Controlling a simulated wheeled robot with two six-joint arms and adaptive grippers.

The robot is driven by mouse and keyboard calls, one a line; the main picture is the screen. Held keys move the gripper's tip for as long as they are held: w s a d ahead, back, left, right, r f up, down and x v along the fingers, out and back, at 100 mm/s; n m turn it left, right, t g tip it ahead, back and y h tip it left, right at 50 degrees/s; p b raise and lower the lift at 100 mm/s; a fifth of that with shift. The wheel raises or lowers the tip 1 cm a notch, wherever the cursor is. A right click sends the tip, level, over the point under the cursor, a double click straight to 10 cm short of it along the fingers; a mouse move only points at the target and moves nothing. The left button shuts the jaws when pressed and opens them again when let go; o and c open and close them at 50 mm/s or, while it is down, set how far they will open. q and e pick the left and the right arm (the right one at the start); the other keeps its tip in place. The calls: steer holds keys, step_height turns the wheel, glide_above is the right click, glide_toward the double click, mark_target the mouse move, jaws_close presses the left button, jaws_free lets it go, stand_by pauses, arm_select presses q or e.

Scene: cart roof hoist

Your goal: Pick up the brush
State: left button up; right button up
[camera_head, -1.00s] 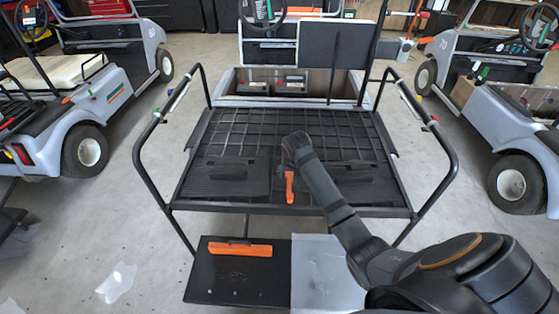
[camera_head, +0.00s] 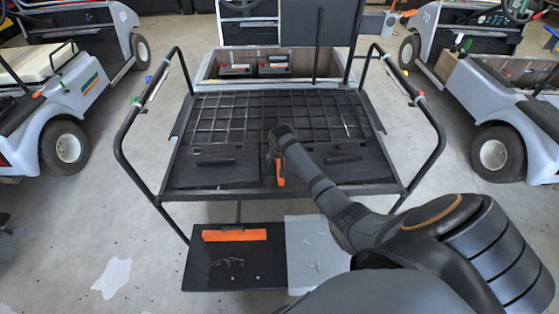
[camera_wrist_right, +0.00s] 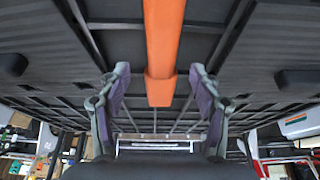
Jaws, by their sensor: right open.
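A bright orange handle (camera_head: 280,174), which I take to be the brush, shows at the front middle of the cart's black rear deck. Its upper part is hidden by my right gripper (camera_head: 275,148), and I cannot see any bristles. In the right wrist view the orange handle (camera_wrist_right: 162,45) comes down from the top edge, and its end lies between the two fingers of my right gripper (camera_wrist_right: 159,75). The fingers are open, with a gap on both sides of the handle. My left gripper is not in view.
The black slatted deck (camera_head: 205,177) has bent side rails (camera_head: 127,132). Below it, an orange bar (camera_head: 234,235) lies on a black step (camera_head: 215,277) beside a grey panel (camera_head: 310,255). Other carts stand left and right. Bare floor lies between them.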

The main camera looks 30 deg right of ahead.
steer(key=shift+x, duration=1.1)
steer(key=shift+r, duration=0.1)
steer(key=shift+c, duration=0.8)
steer(key=shift+w, duration=0.1)
steer(key=c, duration=1.1)
steer(key=shift+c, duration=0.2)
steer(key=shift+r, duration=0.1)
steer(key=shift+r, duration=0.25)
steer(key=v, duration=0.3)
steer(key=shift+w+r, duration=0.25)
steer(key=shift+r, duration=0.05)
steer(key=s+a+r, duration=0.1)
steer(key=s+r, duration=0.1)
steer(key=r, duration=0.1)
steer(key=s+a+r, duration=0.1)
steer(key=shift+a+r, duration=0.3)
steer(key=s+a+r, duration=0.4)
steer(key=s+a, duration=0.2)
steer(key=s, duration=0.1)
steer(key=shift+s+r, duration=0.2)
